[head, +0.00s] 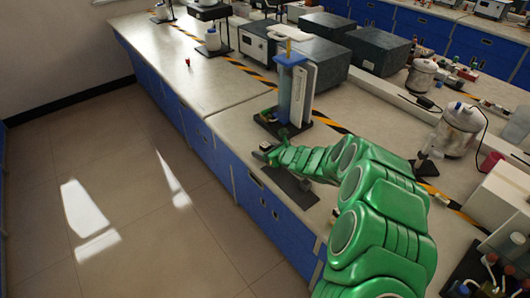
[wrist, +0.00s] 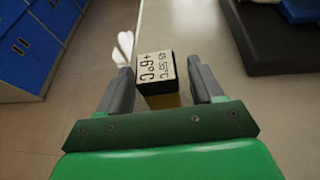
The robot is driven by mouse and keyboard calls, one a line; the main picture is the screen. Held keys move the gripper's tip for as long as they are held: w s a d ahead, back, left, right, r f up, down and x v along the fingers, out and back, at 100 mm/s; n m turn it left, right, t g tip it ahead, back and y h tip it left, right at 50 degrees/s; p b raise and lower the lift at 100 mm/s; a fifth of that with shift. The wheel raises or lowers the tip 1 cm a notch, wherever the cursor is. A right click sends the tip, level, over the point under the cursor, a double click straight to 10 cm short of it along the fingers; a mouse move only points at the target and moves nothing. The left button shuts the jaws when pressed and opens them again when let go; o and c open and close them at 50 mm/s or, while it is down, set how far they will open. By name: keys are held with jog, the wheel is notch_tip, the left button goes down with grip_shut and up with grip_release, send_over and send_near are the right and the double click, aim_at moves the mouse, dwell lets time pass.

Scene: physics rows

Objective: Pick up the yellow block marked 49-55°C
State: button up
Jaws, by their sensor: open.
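The yellow block (wrist: 158,101) shows in the wrist view with a cream top face (wrist: 155,72) bearing black print. My gripper (wrist: 160,67) is open, with one grey finger on each side of the block and a gap on both sides. I cannot tell how deep the block sits between the fingers. In the head view my gripper (head: 263,153) is low over the front edge of the bench; the block cannot be made out there.
The pale bench top (head: 185,75) carries a blue-and-white upright device (head: 297,90) just beyond my gripper. A small red object (head: 187,62) stands further left. Dark boxes (head: 310,65) stand behind. Blue cabinets (head: 255,205) drop to open floor at left.

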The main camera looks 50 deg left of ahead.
aim_at(263, 143)
jog(key=c, duration=1.1)
jog(key=shift+w+r, duration=0.1)
jog(key=shift+r, duration=0.5)
notch_tip(263, 143, up, 2)
jog(key=shift+r, duration=0.1)
jog(key=shift+s+d+r, duration=1.15)
jog(key=shift+d+r, duration=0.45)
jog(key=shift+d, duration=0.45)
jog(key=shift+s+d+r, duration=1.15)
jog(key=shift+d+r, duration=0.5)
jog(key=shift+d, duration=0.35)
jog(key=shift+s+d+r, duration=1.15)
jog(key=shift+d+r, duration=0.45)
jog(key=shift+d, duration=0.45)
